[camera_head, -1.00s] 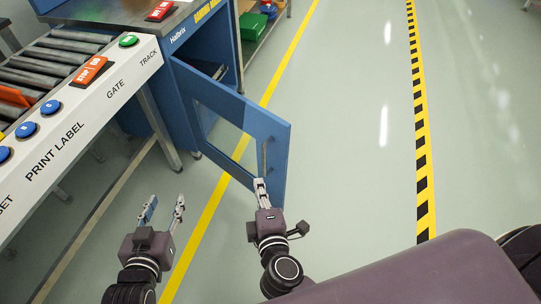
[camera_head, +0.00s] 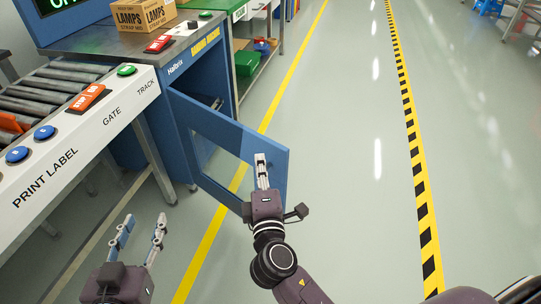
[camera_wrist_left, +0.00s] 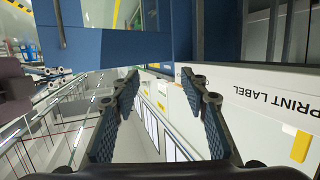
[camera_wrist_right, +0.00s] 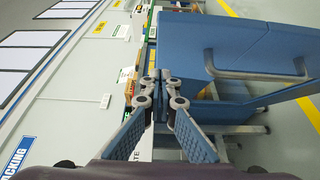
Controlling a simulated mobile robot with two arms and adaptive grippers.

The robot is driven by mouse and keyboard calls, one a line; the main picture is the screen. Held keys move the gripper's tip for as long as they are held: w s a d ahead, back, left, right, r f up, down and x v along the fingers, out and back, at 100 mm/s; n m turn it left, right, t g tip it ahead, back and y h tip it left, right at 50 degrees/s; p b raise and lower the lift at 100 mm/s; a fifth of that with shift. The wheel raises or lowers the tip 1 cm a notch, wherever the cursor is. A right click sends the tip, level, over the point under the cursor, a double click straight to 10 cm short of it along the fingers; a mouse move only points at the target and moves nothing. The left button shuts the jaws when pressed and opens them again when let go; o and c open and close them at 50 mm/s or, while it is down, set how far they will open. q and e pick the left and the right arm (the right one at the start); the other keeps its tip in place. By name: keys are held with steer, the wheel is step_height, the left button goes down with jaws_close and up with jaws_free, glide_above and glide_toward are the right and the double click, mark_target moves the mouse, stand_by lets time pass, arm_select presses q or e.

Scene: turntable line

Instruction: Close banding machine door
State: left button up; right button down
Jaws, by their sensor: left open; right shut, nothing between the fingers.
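The blue banding machine door (camera_head: 263,143) stands open, swung out from the blue machine body (camera_head: 176,111); it has a window opening. My right gripper (camera_head: 261,162) is shut and empty in front of the door's free edge, overlapping it in the head view; contact cannot be told. In the right wrist view the closed fingertips (camera_wrist_right: 162,76) are beside the blue door (camera_wrist_right: 235,42) with its grey bar handle (camera_wrist_right: 262,76). My left gripper (camera_head: 141,229) is open and empty, low beside the conveyor. Its open fingers (camera_wrist_left: 160,85) also show in the left wrist view.
The roller conveyor with its white button panel (camera_head: 85,135) is at the left. A cardboard lamps box (camera_head: 144,15) sits on the machine top. Open floor (camera_head: 345,150) lies right of the door, with a black-and-yellow line (camera_head: 410,130).

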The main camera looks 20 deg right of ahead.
mark_target(269, 145)
steer(key=shift+w+d, duration=0.5)
steer(key=shift+d, duration=0.35)
steer(key=shift+w+d, duration=0.5)
steer(key=shift+d, duration=0.3)
